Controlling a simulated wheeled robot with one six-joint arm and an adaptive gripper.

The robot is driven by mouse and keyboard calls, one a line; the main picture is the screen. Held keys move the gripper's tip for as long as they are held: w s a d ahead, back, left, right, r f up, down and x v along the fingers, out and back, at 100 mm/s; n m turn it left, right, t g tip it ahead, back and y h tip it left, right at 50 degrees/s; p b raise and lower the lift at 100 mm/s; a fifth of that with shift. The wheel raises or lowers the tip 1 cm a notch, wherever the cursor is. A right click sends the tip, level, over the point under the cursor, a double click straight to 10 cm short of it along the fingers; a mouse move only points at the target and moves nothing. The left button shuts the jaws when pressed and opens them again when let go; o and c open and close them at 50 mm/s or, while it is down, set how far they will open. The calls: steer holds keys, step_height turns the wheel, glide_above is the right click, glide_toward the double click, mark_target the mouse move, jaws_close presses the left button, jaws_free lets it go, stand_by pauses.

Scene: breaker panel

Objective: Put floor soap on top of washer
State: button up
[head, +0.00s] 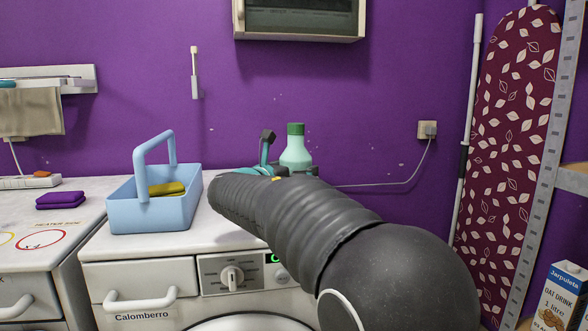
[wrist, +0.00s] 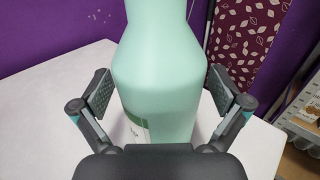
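The floor soap appears to be the mint-green bottle with a dark green cap (head: 295,150), upright at the back of the white washer's top (head: 215,226). In the wrist view the bottle (wrist: 160,75) fills the middle, and its base is hidden by my gripper. My gripper (wrist: 160,92) is around it, one finger on each side. The fingers are spread, with slim gaps between the pads and the bottle. In the head view my arm hides the bottle's lower part and most of the gripper.
A light blue basket (head: 150,214) with a yellow item stands on the washer left of my arm. A purple folded cloth (head: 60,200) lies on the counter further left. A wall cabinet (head: 300,18) hangs above. An ironing board (head: 515,130) and a carton (head: 562,298) are at right.

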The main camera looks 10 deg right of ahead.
steer(key=shift+r, duration=0.15)
steer(key=v, duration=1.2)
steer(key=s+d+f+m+g, duration=0.1)
steer(key=s+d, duration=0.1)
steer(key=s+d+f+m+g+y, duration=0.1)
steer(key=d+f+m, duration=0.1)
steer(key=d, duration=0.1)
steer(key=s+d+f+m+g, duration=0.1)
steer(key=s+d+f, duration=0.1)
steer(key=shift+s+d+m+y+b, duration=0.3)
steer(key=shift+d, duration=0.1)
steer(key=s+d+f+m+g+y, duration=0.4)
steer(key=s+d+f+m, duration=0.2)
steer(key=s+f+m, duration=0.45)
steer(key=s+a+f+m+y, duration=0.2)
steer(key=s+f+m, duration=0.3)
steer(key=s, duration=0.3)
steer(key=s+a+f+m+y, duration=0.3)
steer(key=s+f+m+y, duration=0.2)
steer(key=s+m, duration=0.2)
steer(key=shift+s+a+f, duration=0.2)
steer(key=shift+s, duration=0.25)
